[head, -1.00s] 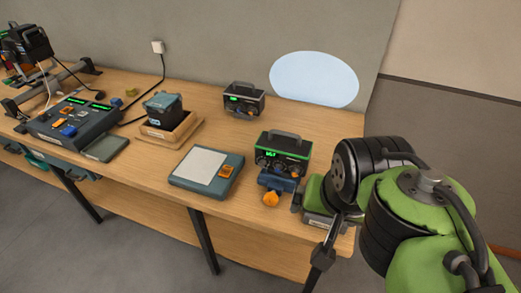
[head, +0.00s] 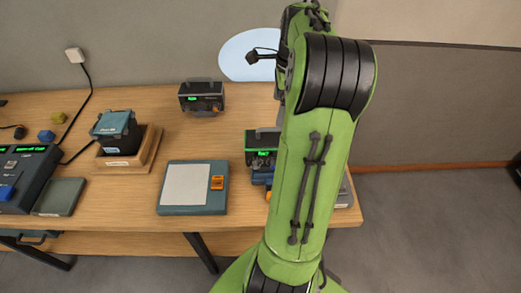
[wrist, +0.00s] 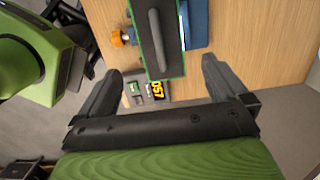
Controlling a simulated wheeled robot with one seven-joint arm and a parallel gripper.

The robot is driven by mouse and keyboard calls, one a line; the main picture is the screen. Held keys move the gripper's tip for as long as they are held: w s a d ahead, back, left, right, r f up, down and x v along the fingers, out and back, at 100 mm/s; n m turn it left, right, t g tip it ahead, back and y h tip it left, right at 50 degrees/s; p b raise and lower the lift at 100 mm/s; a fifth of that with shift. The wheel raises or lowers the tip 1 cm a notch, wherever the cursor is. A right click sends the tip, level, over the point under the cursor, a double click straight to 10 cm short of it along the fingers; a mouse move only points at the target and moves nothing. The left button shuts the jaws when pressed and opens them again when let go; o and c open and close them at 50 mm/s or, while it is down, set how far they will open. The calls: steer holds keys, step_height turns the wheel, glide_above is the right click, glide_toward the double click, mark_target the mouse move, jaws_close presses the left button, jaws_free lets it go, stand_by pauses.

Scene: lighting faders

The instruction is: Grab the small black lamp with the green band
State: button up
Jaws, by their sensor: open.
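Two black lamps with green bands stand on the wooden table in the head view. One lamp (head: 201,97) stands whole at the back, with a handle on top. The other lamp (head: 259,150) is nearer and to the right, partly hidden behind my arm. In the wrist view, a black lamp with a long handle and thin green edges (wrist: 153,45) is seen from above, beyond and between the fingertips; it looks like the nearer one. My gripper (wrist: 162,68) is open, with nothing held between its fingers. The head view does not show the fingers.
Left of the near lamp lies a flat grey-blue device (head: 190,187) with an orange switch. A dark box sits in a wooden tray (head: 150,150), with a fader console (head: 22,175) further left. A small orange-digit display (wrist: 157,90) lies near the lamp's end.

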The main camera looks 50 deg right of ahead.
mark_target(273, 137)
steer(key=f+b, duration=0.1)
steer(key=f, duration=0.8)
steer(key=w+a+f+b, duration=0.1)
steer(key=f, duration=0.3)
steer(key=shift+w+f+b, duration=0.1)
steer(key=shift+f+b, duration=0.05)
steer(key=shift+b, duration=0.2)
steer(key=c, duration=1.7)
steer(key=shift+r, duration=0.2)
steer(key=shift+c, duration=0.5)
